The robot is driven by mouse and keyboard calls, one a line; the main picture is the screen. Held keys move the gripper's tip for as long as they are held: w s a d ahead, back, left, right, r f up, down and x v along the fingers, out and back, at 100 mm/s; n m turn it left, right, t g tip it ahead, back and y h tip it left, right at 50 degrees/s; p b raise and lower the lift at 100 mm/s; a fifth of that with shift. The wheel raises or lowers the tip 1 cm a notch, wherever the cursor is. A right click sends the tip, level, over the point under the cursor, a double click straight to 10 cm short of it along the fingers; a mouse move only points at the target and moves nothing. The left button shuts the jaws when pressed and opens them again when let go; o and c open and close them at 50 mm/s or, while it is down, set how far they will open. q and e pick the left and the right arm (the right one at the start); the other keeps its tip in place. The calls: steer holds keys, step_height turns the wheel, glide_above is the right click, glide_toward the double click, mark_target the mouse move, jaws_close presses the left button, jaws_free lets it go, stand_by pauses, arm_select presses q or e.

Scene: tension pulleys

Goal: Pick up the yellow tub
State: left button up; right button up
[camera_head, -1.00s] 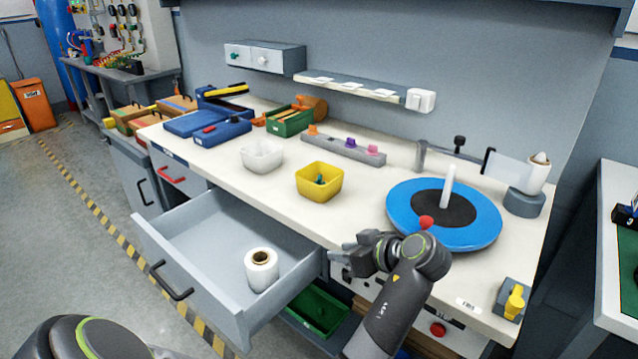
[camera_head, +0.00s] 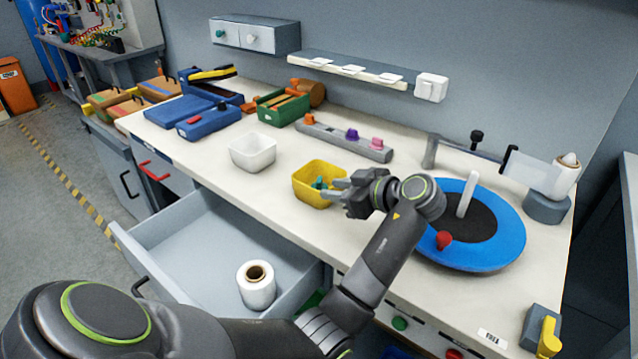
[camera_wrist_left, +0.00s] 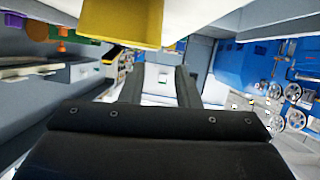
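The yellow tub (camera_head: 311,194) stands on the workbench near its front edge, with small teal parts inside. In the left wrist view the tub (camera_wrist_left: 122,20) shows at the top, cut off by the frame and above the fingertips. My left gripper (camera_head: 338,190) is at the tub's right side in the head view, its fingertips close to the rim; I cannot tell if they touch. In the left wrist view its fingers (camera_wrist_left: 158,85) are apart with nothing between them. The tub's right side is partly hidden by the gripper. My right gripper is not in view.
A white tub (camera_head: 253,153) stands left of the yellow one. The blue turntable (camera_head: 500,235) is to the right. An open drawer (camera_head: 190,250) holding a roll (camera_head: 256,285) juts out below the front edge. A grey strip with knobs (camera_head: 345,143) lies behind.

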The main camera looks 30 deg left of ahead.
mark_target(306, 186)
arm_select(q)
steer(key=x, duration=0.4)
steer(key=shift+a+f, duration=0.15)
steer(key=shift+a, duration=0.05)
steer(key=shift+w+a+f+p, duration=0.1)
steer(key=shift+a+f+p, duration=0.05)
steer(key=shift+a+p, duration=0.2)
steer(key=p+x, duration=0.1)
steer(key=x, duration=0.4)
steer(key=shift+d, duration=0.1)
steer(key=shift+c, duration=0.7)
jaws_close()
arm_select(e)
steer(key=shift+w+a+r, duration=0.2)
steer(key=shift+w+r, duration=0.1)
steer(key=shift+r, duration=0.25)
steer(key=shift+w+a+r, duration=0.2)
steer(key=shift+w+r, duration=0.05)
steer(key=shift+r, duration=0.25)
